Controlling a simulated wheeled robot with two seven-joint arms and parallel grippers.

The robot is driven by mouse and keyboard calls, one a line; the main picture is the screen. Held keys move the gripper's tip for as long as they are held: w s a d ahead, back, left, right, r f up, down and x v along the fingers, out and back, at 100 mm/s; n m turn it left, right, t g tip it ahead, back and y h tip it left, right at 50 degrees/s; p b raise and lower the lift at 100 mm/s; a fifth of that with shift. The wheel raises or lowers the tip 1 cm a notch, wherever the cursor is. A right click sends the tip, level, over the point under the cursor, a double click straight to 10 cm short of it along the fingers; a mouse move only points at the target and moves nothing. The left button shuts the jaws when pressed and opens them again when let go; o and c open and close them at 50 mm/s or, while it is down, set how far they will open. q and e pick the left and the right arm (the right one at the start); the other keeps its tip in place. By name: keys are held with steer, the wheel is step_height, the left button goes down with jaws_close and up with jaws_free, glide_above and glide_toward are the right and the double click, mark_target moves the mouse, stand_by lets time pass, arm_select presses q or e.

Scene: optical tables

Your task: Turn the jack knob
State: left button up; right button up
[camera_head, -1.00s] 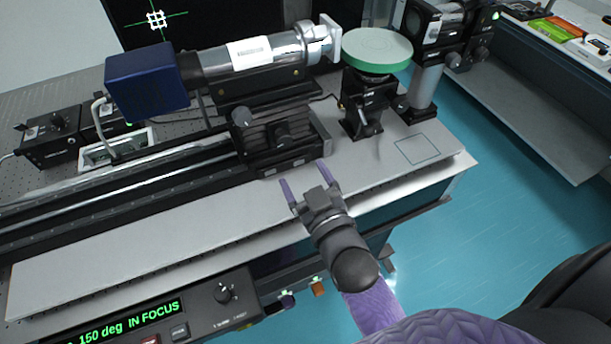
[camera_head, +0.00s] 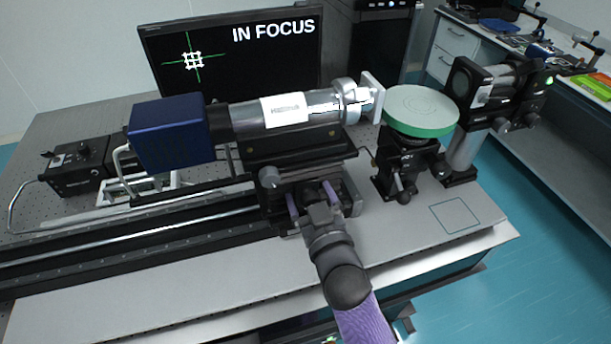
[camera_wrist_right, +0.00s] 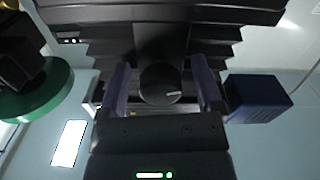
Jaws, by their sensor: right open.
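The black jack (camera_head: 300,165) stands on the rail carriage under the silver tube with the blue camera box (camera_head: 168,133). Its round dark jack knob (camera_wrist_right: 160,84) with a pale mark faces my right wrist camera. My right gripper (camera_head: 312,196) is open at the front of the jack. In the right wrist view its two purple fingers (camera_wrist_right: 163,88) stand to the left and right of the knob, with a visible gap on each side. In the head view the gripper mostly hides this knob. My left gripper is out of view.
A smaller grey knob (camera_head: 270,177) sits left of the gripper. A green-rimmed disc (camera_head: 420,110) on a black mount stands to the right. The monitor (camera_head: 235,60) behind reads IN FOCUS. The grey bench strip (camera_head: 180,290) in front is clear.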

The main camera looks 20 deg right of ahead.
steer(key=shift+r, duration=0.1)
steer(key=shift+s, duration=0.1)
steer(key=shift+s+a, duration=0.1)
steer(key=shift+c, duration=0.7)
steer(key=c, duration=0.5)
jaws_close()
steer(key=shift+r+n+p, duration=0.1)
steer(key=shift+n+p, duration=0.3)
steer(key=shift+n, duration=0.1)
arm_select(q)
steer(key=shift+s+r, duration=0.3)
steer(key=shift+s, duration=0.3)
arm_select(e)
steer(key=o, duration=0.6)
jaws_free()
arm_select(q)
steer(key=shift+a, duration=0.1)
arm_select(e)
steer(key=shift+o, duration=0.2)
